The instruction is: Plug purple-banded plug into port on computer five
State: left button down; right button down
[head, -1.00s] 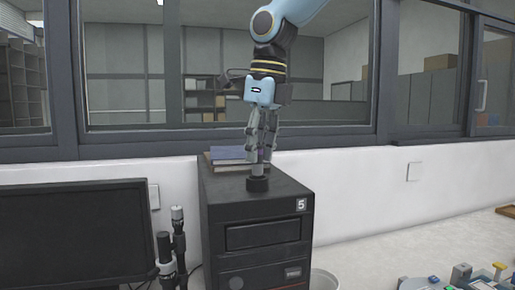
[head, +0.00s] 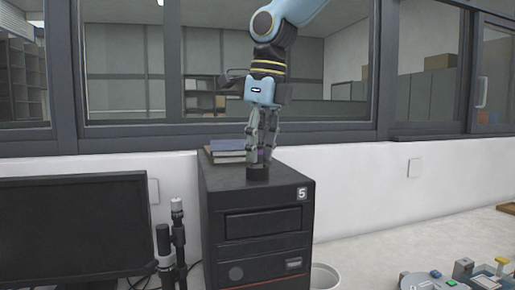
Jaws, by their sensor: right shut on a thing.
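The computer marked five (head: 262,207) is a black tower with a "5" label on its front. A round black port (head: 257,173) stands up from its top. My right gripper (head: 262,153) points down over the port and is shut on the purple-banded plug (head: 260,157). Only a little of the plug and its purple band shows between the fingers. The plug is upright and its lower end meets the port; its grey shaft no longer shows above it. How deep it sits I cannot tell. My left gripper is not in view.
Books (head: 226,150) lie on the tower's top behind the port. A monitor (head: 75,235) and a dark upright device (head: 172,245) stand to the left. A white bin (head: 325,276) is at the right, and a tray of coloured parts (head: 455,275) is at lower right.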

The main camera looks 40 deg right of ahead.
jog(key=shift+f+b, duration=0.3)
jog(key=shift+b, duration=0.15)
dwell(0.4)
jog(key=c, duration=0.5)
grip_release()
jog(key=shift+r, duration=0.1)
notch_tip(320, 180, up, 8)
jog(key=p, duration=0.7)
jog(key=shift+f+p, duration=0.25)
jog(key=shift+p, duration=0.15)
jog(key=shift+f, duration=0.1)
